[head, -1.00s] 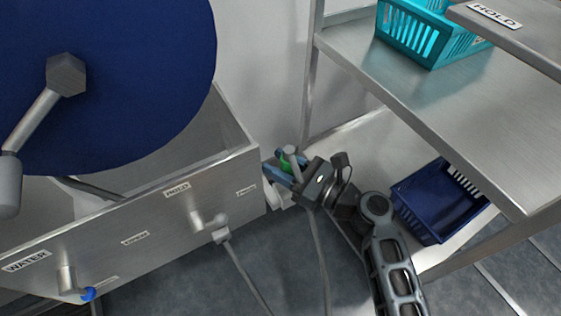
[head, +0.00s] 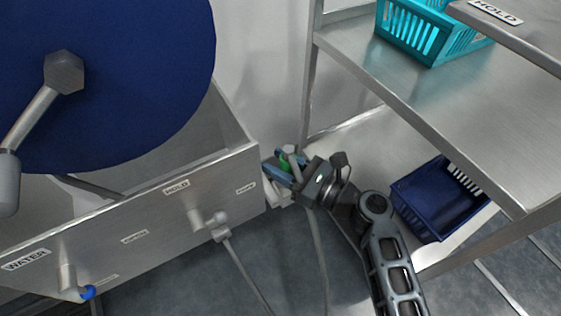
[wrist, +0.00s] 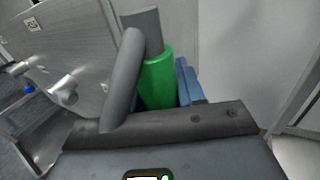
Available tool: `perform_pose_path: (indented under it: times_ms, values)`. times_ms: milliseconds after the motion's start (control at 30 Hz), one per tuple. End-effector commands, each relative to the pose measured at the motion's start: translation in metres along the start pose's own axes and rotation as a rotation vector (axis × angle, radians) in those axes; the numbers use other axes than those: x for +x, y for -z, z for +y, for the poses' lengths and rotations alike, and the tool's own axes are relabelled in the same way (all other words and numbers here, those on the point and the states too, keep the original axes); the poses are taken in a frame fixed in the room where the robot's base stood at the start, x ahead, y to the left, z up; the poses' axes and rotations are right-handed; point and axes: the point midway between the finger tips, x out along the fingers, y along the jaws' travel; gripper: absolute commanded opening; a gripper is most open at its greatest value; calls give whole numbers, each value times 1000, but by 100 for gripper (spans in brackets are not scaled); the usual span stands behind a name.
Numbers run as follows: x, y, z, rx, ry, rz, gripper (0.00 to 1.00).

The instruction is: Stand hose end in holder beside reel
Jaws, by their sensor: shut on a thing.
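The hose end has a green grip (head: 285,164) and a grey tip. My gripper (head: 281,169), with blue fingers, is shut on it near the right corner of the metal trough. In the wrist view the green grip (wrist: 158,82) stands roughly upright between the fingers, with a grey hose length bending down beside it. The dark blue reel (head: 120,70) fills the upper left. A pale part (head: 283,197) shows just below my gripper at the trough's end; it may be the holder, but my gripper hides most of it. I cannot tell whether the hose end touches it.
The metal trough (head: 130,235) under the reel carries labels and taps. A steel shelf rack (head: 440,115) stands right, with a teal basket (head: 432,32) above and a dark blue basket (head: 432,205) low beside my arm. Hoses hang over the grey floor.

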Motion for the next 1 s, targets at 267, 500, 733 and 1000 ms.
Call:
perform_pose_path:
  times_ms: [267,500,733,1000]
  values:
    - [0,8,0,-1,0,-1,0]
    - [0,14,0,0,0,-1,0]
    - [0,21,0,0,0,-1,0]
    - [0,28,0,-1,0,-1,0]
